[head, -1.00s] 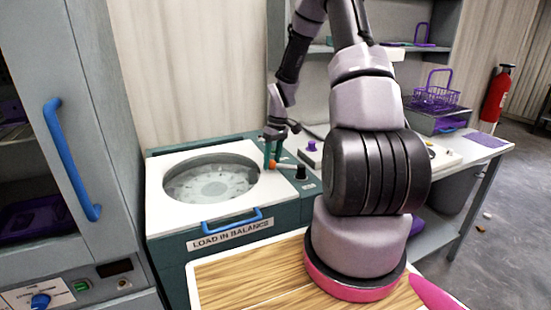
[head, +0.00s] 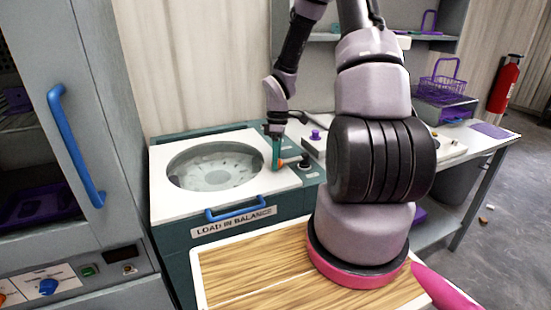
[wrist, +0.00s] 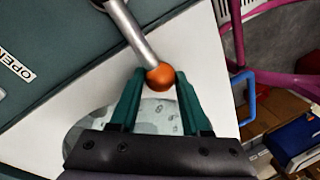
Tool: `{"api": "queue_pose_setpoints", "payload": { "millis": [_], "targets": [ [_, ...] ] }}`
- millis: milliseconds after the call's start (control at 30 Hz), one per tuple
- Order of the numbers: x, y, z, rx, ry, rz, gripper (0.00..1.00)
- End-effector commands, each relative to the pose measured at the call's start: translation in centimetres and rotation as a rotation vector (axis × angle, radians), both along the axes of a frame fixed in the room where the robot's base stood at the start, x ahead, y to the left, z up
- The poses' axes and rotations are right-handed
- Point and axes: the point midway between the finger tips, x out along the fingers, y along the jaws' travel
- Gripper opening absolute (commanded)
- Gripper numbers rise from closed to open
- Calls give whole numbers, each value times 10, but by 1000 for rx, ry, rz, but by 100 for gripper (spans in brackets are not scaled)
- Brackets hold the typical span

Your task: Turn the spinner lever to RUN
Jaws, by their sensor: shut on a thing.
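The spinner (head: 165,215) is a teal box with a white top and a round window onto its drum, left of my arm. Its lever has an orange knob (head: 281,163) and a black pivot (head: 304,161) at the top's right edge. In the wrist view the lever's metal rod (wrist: 130,32) runs from the upper edge down to the orange knob (wrist: 160,78). My gripper (head: 276,165) is shut on that knob, with a teal finger on each side in the wrist view (wrist: 159,84). The lever points left and slightly towards the front. No RUN mark is readable.
A blue handle (head: 235,209) is on the spinner's front edge, above a "LOAD IN BALANCE" label (head: 234,221). An "OPEN" label (wrist: 17,67) shows in the wrist view. A tall cabinet (head: 35,130) stands left. A bench (head: 475,146) with a purple knob (head: 315,135) stands right.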

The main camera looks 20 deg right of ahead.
Motion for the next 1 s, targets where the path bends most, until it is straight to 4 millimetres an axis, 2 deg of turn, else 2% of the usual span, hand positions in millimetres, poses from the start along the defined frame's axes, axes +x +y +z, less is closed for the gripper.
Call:
{"api": "queue_pose_setpoints", "payload": {
  "millis": [500, 533, 567, 600, 867, 1000],
  "targets": [
    [-3, -1, 0, -1, 2, 16, 0],
    [-3, -1, 0, -1, 2, 16, 58],
    [-3, -1, 0, -1, 2, 16, 70],
    [-3, -1, 0, -1, 2, 16, 76],
    [-2, 0, 0, -1, 1, 15, 76],
    [0, -1, 7, -1, -2, 15, 76]
  ]
}}
